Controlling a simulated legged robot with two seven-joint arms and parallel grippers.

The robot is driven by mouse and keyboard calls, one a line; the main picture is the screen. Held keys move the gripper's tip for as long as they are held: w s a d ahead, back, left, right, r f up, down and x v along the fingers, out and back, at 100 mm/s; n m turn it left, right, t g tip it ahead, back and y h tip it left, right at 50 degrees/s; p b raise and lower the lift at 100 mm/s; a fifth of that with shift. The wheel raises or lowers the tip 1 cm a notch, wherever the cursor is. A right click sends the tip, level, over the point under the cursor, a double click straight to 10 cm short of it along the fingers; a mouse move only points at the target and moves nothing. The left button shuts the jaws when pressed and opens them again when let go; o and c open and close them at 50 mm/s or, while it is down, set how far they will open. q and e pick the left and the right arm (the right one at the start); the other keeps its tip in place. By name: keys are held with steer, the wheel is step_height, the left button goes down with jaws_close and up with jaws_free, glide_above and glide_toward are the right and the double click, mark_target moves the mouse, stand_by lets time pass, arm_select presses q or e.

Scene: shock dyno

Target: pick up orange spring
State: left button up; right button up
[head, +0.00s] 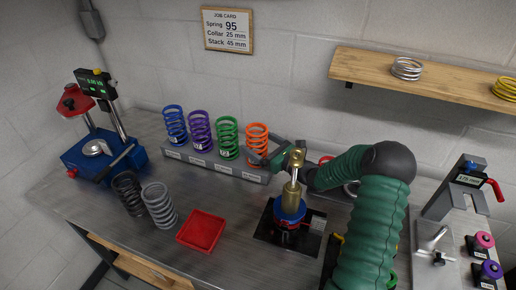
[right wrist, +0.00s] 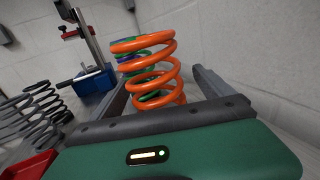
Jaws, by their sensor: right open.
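The orange spring (head: 257,141) stands upright at the right end of a grey rack (head: 221,168). In the right wrist view the orange spring (right wrist: 147,70) stands between the two open fingers of my right gripper (right wrist: 160,92). In the head view my right gripper (head: 270,155) reaches it from the right, its fingers around the spring's lower part. I cannot tell whether a finger touches the coils. My left gripper is not in view.
Green (head: 228,138), purple (head: 200,131) and blue (head: 174,125) springs stand in the rack left of the orange one. A brass damper (head: 292,195) stands in front of my right forearm. A red tray (head: 201,231) and grey springs (head: 159,204) lie nearer the front.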

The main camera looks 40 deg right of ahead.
mark_target(251, 140)
steer(key=w, duration=0.1)
steer(key=w+a, duration=0.1)
steer(key=w, duration=0.1)
steer(key=shift+w+r, duration=0.15)
steer(key=shift+w, duration=0.05)
steer(key=shift+s+d, duration=0.15)
steer(key=shift+d, duration=0.05)
steer(key=c, duration=0.7)
steer(key=shift+a, duration=0.1)
jaws_close()
